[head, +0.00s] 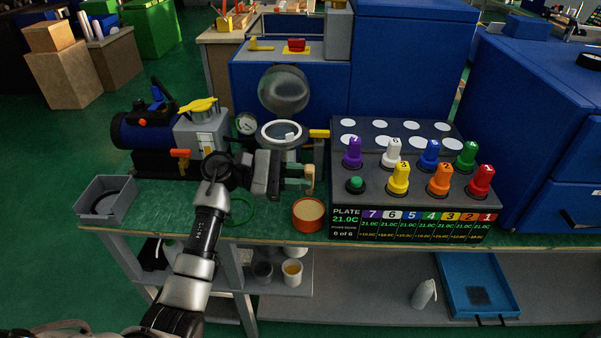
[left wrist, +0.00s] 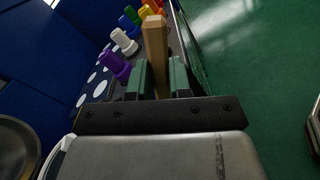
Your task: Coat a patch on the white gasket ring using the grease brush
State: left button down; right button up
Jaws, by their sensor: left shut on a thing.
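The white gasket ring (head: 264,131) lies on the round seat of the blue machine, under a domed metal lid. An edge of it may show at the lower left of the left wrist view (left wrist: 52,154). My left gripper (head: 300,180) is in front of the ring and to its right, above the bench. It is shut on the grease brush (head: 310,177), whose wooden handle stands up between the fingers in the left wrist view (left wrist: 155,48). The bristles cannot be made out. A red tin with a tan filling (head: 308,212) stands below the gripper. My right gripper is not in view.
A blue motor pump (head: 150,132) stands at left and a grey tray (head: 106,196) at the front left. The panel with several coloured knobs (head: 372,185) is close on the right. A gauge (head: 246,124) is left of the ring.

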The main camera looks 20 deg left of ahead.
pick_arm(q)
notch_tip(320, 180, down, 6)
jog(key=b, duration=0.4)
jog(key=shift+f, duration=0.1)
dwell(1.1)
notch_tip(320, 180, up, 5)
jog(key=shift+f+p, duration=0.15)
jog(key=shift+p, duration=0.4)
dwell(0.4)
